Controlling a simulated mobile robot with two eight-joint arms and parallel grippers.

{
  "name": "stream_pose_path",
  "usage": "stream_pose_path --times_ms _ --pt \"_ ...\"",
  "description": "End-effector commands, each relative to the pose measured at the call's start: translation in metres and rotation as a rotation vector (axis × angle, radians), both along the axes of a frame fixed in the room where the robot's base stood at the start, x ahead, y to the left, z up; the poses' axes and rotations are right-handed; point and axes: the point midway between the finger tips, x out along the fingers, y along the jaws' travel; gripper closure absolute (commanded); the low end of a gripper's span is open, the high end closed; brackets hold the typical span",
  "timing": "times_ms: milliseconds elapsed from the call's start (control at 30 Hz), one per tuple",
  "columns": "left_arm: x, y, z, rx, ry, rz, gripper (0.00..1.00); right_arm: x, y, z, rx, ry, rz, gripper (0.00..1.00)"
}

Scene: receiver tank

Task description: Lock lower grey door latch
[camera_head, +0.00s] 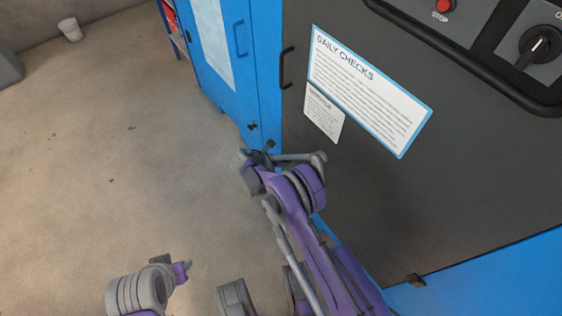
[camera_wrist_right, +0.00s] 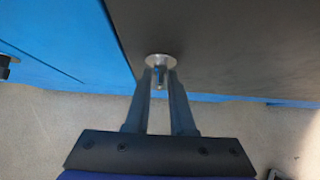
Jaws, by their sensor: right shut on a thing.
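The grey door (camera_head: 400,190) fills the right of the head view. In the right wrist view, the latch shows as a round silver disc (camera_wrist_right: 161,60) with a short stem, near the border of the grey door (camera_wrist_right: 220,45) and a blue panel. My right gripper (camera_wrist_right: 160,82) is shut on this stem, with one dark finger on each side. In the head view, my right gripper (camera_head: 266,149) is at the door's lower left edge, and the arm and wrist hide the latch. I cannot tell the latch's turn.
A blue cabinet door (camera_head: 228,55) with a small dark latch (camera_head: 252,126) stands left of the grey door. A black handle (camera_head: 286,68) and a daily checks sheet (camera_head: 370,85) are on the grey door.

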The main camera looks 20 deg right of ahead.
Motion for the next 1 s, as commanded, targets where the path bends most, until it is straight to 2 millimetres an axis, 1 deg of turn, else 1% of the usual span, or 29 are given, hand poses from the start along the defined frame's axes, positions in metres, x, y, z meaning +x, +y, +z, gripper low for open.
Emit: stream_pose_path --times_ms 167,367,1000 --pt "-0.0001 0.0000 0.0006 0.000 0.000 0.000 0.59 -0.0012 -0.0003 0.0005 0.012 -0.033 0.000 1.00" --pt "-0.0005 0.0000 0.0021 0.000 0.001 0.000 0.59 -0.0028 -0.0012 0.0006 0.048 -0.135 0.001 1.00" --pt "-0.0001 0.0000 0.0002 0.000 0.000 0.000 0.59 -0.0101 -0.0039 -0.0043 0.250 -0.690 0.002 1.00"
